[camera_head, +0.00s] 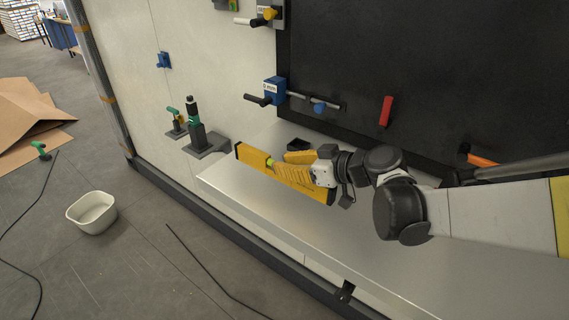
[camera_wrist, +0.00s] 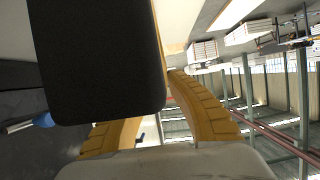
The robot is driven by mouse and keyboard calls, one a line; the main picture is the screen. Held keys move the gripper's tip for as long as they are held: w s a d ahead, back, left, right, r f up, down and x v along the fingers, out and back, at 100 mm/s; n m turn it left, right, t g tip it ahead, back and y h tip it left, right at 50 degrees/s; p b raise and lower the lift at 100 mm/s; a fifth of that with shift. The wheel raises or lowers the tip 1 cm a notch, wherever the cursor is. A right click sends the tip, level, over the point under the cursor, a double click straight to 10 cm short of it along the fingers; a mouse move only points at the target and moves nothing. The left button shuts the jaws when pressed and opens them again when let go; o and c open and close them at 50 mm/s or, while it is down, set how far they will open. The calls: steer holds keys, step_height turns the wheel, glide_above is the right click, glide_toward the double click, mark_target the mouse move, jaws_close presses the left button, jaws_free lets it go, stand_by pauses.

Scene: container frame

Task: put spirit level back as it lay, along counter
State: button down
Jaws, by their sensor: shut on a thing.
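The spirit level (camera_head: 252,157) is a long yellow bar with dark ends and a greenish vial. In the head view it stands on edge over the counter (camera_head: 235,183), its length roughly along the counter's front edge. I cannot tell whether its underside touches the counter. My gripper (camera_head: 286,163) reaches in from the right and is shut on the level, with yellow ribbed fingers around its middle. In the wrist view the curved yellow fingers show behind a large black block, which seems to be the level's end close to the lens. The gripped part is hidden there.
A small black tray (camera_head: 298,145) lies behind the level. A green-and-black tool on a grey base (camera_head: 197,138) stands off the counter's left end. A blue valve block (camera_head: 274,90) and red handle (camera_head: 386,111) are on the wall. A white tub (camera_head: 92,212) is on the floor.

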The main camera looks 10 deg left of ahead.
mark_target(285, 182)
steer(key=shift+f+b, duration=1.9)
steer(key=shift+f, duration=0.5)
steer(key=shift+f+b, duration=0.65)
steer(key=shift+b, duration=0.1)
steer(key=shift+r, duration=0.1)
steer(key=c, duration=1.3)
jaws_free()
